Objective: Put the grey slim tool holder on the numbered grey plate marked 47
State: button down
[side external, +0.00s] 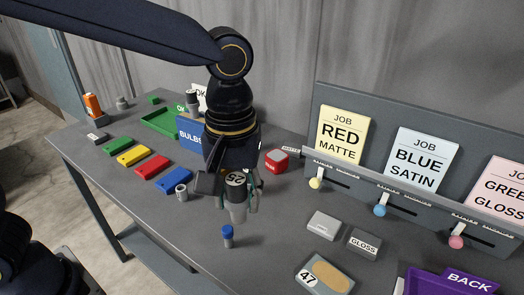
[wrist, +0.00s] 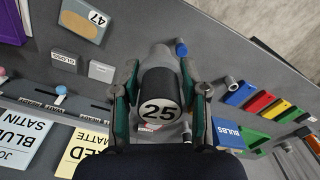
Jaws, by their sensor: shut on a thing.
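My gripper (side external: 238,203) is shut on a grey slim tool holder (side external: 238,213) with a black band and a round white label reading 25. The wrist view shows the tool holder (wrist: 157,85) between both fingers (wrist: 158,98), its grey narrower end pointing away from my wrist. It hangs roughly upright over the middle of the table; its height above the top is hard to tell. The numbered grey plate marked 47 (side external: 340,286), with a tan oval pad, lies at the front right, apart from the gripper. It also shows in the wrist view (wrist: 68,18), upper left. Nothing stands on it.
A small blue-topped cylinder (side external: 227,237) stands just in front of my gripper. A GLOSS block (side external: 364,244) and a light grey block (side external: 323,225) lie behind the plate. A purple BACK tray (side external: 425,283) is right of it. The job-card rack (side external: 420,190) borders the back.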

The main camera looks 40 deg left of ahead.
jog(key=s+d+f+m, duration=0.2)
jog(key=s+d, duration=0.1)
jog(key=d, duration=0.4)
send_near(326, 278)
jog(key=shift+s+a+f, duration=0.15)
jog(key=shift+s, duration=0.05)
jog(key=shift+w+f, duration=0.15)
jog(key=shift+f, duration=0.05)
jog(key=shift+d+f, duration=0.2)
jog(key=shift+f, duration=1.4)
jog(key=shift+f, duration=0.15)
jog(key=c, duration=0.6)
grip_release()
